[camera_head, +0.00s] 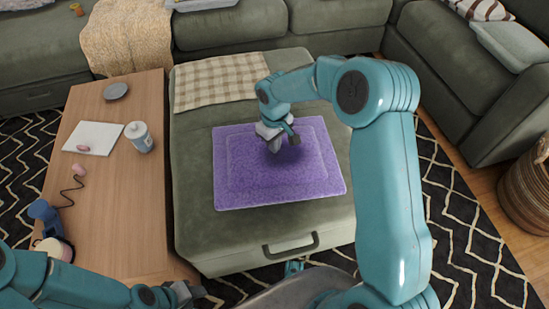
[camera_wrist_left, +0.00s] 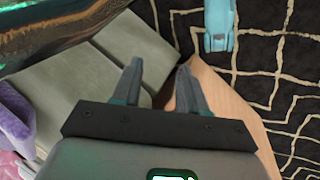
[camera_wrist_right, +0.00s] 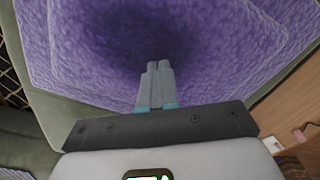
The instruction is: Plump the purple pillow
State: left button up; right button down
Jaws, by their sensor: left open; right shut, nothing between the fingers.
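The purple pillow (camera_head: 235,160) lies flat on the green ottoman (camera_head: 195,225) in the head view. My right gripper (camera_head: 275,147) is over the middle of the pillow, pointing down. In the right wrist view its fingers (camera_wrist_right: 155,75) are shut together with nothing between them, and the pillow (camera_wrist_right: 240,60) fills most of the picture behind them. A dark, sunken-looking patch shows around the fingertips; I cannot tell how deep they press. My left gripper (camera_head: 190,292) is low, by the near end of the wooden table. In the left wrist view its fingers (camera_wrist_left: 160,80) are apart and empty.
The wooden table (camera_head: 110,215) left of the ottoman holds a bottle (camera_head: 139,137), a white board (camera_head: 94,138), a dark round dish (camera_head: 116,91) and a blue device (camera_head: 45,215). A checkered cloth (camera_head: 220,80) lies behind the pillow. A wicker basket (camera_head: 527,187) stands at right.

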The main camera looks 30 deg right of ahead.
jog(key=shift+f, duration=0.1)
jog(key=shift+r+p, duration=0.5)
jog(key=shift+r, duration=0.2)
notch_tip(320, 180, up, 6)
jog(key=p, duration=0.4)
dwell(0.3)
jog(key=shift+s, duration=0.1)
